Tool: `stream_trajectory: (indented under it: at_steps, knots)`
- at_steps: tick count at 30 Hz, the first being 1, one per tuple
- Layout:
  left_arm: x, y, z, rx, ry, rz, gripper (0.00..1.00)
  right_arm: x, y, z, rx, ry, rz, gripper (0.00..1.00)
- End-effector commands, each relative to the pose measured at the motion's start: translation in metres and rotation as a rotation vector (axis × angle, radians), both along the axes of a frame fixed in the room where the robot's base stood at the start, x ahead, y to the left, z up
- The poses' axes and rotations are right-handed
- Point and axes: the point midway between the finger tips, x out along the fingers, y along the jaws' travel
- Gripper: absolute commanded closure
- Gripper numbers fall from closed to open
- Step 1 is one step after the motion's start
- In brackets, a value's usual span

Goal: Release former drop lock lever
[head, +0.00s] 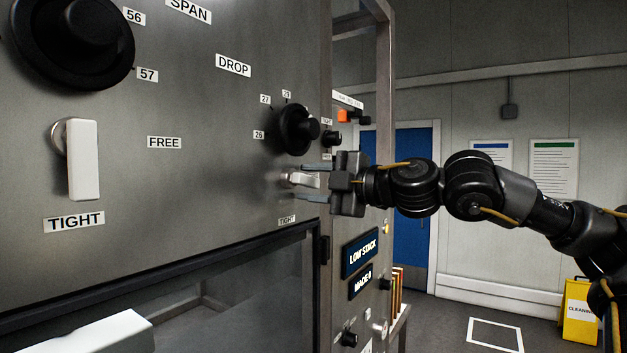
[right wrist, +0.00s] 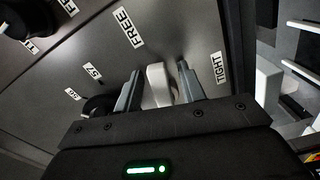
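The drop lock lever (head: 303,179) is a small pale handle on the grey panel, below the black DROP knob (head: 297,130). Its handle appears to lie sideways, toward my right gripper, with the TIGHT label (head: 287,219) below it. My right gripper (head: 316,182) is open, with one finger above the lever and one below. In the right wrist view the white lever (right wrist: 160,84) stands between the two fingers of the right gripper (right wrist: 162,86), with a narrow gap on each side. The lever's inner end is partly hidden. My left gripper is not in view.
Another white lever (head: 84,160) hangs down at its TIGHT label on the left, under the large SPAN knob (head: 75,40). A dark-framed window (head: 180,285) lies below. A post with small controls stands at right. A yellow cleaning sign (head: 580,312) is on the floor.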

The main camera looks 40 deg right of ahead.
Motion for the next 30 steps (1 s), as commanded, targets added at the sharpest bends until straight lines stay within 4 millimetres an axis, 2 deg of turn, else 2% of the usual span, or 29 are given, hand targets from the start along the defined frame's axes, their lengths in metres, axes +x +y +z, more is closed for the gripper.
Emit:
stream_trajectory:
  at_steps: [3,12,16,22,30]
  knots:
    - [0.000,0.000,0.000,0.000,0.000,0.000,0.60,0.000,0.000,0.000,0.000,0.000,0.000,0.60]
    - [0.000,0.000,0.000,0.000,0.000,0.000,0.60,0.000,0.000,0.000,0.000,0.000,-0.001,0.99]
    - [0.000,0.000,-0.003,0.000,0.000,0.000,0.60,0.000,0.000,-0.001,-0.014,-0.005,-0.001,1.00]
    - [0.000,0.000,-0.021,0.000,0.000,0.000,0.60,0.000,-0.001,0.004,-0.184,-0.057,-0.002,1.00]
    - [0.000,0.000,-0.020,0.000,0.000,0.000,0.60,0.000,-0.001,0.008,-0.223,-0.066,0.001,1.00]
